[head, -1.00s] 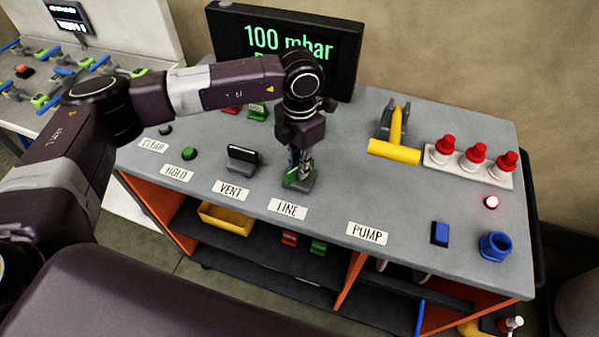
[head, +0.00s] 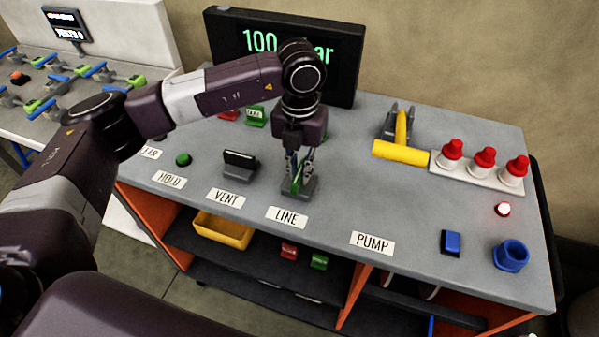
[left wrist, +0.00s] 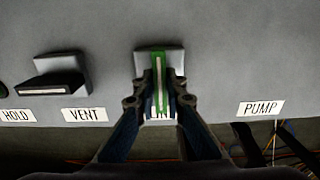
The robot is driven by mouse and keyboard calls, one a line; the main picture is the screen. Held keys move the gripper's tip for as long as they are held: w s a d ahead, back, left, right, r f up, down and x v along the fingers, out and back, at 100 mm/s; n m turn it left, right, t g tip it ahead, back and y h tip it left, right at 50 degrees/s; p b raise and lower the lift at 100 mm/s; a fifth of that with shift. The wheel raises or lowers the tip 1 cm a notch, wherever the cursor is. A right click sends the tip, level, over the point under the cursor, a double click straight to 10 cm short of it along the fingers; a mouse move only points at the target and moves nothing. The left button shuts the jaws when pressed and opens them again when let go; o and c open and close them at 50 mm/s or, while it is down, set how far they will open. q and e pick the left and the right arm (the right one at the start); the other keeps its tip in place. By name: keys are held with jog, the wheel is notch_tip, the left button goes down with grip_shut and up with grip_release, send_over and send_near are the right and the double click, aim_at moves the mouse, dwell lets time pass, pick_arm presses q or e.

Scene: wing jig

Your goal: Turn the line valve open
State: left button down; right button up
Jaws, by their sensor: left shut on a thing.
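The line valve's green handle (head: 297,179) stands on a grey base (head: 309,188) behind the LINE label (head: 287,217). My left gripper (head: 299,168) points down from above and is shut on this handle, one finger on each side. In the left wrist view the green handle (left wrist: 159,80) lies between the fingers of the left gripper (left wrist: 160,102), its length running from the bench front toward the back. The fingers partly cover the LINE label there. My right gripper is not in view.
The vent valve (head: 239,165), with a black handle set crosswise, stands just left. A yellow pump handle (head: 400,151), red-capped parts (head: 484,157), a blue button (head: 451,242) and a blue cup (head: 510,255) are to the right. A display (head: 225,45) stands behind my arm.

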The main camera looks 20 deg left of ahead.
aim_at(299, 172)
pick_arm(q)
jog(key=shift+w+r, duration=0.1)
jog(key=shift+r, duration=0.05)
jog(key=c, duration=2)
grip_release()
notch_tip(299, 172, up, 12)
jog(key=shift+f, duration=0.1)
